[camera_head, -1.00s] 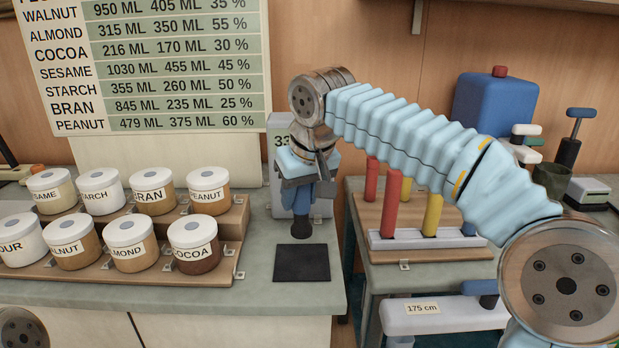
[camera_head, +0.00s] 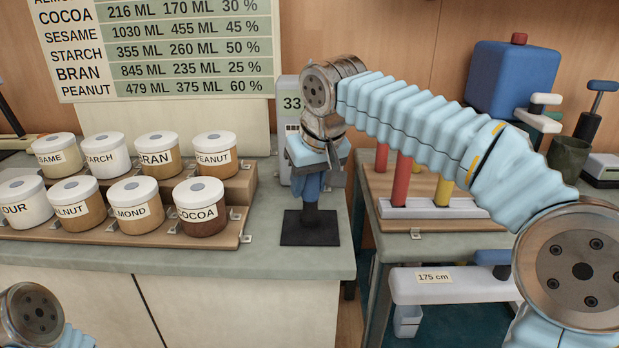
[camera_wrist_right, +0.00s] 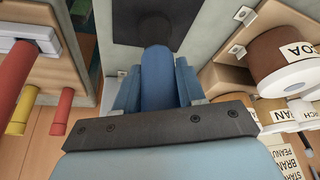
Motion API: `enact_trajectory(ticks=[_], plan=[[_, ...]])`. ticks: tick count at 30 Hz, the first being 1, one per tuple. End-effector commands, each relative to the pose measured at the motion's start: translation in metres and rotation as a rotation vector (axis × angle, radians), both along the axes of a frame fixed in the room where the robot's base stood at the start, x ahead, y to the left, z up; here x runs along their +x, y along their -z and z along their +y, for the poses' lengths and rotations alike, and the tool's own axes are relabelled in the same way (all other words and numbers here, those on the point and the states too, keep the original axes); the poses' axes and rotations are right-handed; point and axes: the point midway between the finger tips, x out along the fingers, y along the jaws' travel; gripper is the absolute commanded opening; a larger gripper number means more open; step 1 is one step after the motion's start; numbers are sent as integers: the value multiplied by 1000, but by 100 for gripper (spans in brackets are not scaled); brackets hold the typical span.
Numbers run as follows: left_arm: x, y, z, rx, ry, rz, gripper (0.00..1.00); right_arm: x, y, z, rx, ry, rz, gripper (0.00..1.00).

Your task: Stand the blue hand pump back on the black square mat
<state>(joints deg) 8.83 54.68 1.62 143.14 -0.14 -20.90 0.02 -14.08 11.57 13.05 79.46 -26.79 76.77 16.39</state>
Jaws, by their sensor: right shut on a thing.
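The blue hand pump (camera_head: 309,190) is upright in my right gripper (camera_head: 316,168), which is shut on it. Its dark lower end overlaps the black square mat (camera_head: 292,236) in the head view. I cannot tell whether it touches the mat. In the right wrist view the blue pump (camera_wrist_right: 158,75) reaches away between the fingers towards the black mat (camera_wrist_right: 125,25), with a dark round shape there. The pump's upper part is hidden by the gripper. Only a joint of my left arm shows at the lower left; its gripper is out of view.
Labelled jars stand on a stepped wooden rack, the cocoa jar (camera_head: 202,213) nearest. A grey device (camera_head: 287,130) stands behind the pump. To the right, past a gap, a rack (camera_head: 435,208) holds red and yellow handles. The counter (camera_head: 262,262) left of the mat is clear.

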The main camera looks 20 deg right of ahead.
Motion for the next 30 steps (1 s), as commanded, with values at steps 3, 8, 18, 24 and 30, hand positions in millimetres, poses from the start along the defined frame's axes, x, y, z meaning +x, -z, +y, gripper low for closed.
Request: enact_trajectory(ticks=[3, 8, 18, 24, 30], plan=[[0, 5, 0, 1, -1, 0, 43, 0, 6, 0, 0, 0, 0, 0], [0, 4, 0, 1, -1, 0, 43, 0, 6, 0, 0, 0, 0, 0], [0, 6, 0, 1, -1, 0, 43, 0, 7, 0, 0, 0, 0, 0], [0, 8, 0, 1, -1, 0, 43, 0, 11, 0, 0, 0, 0, 0], [0, 10, 0, 1, -1, 0, 43, 0, 14, 0, 0, 0, 0, 0]])
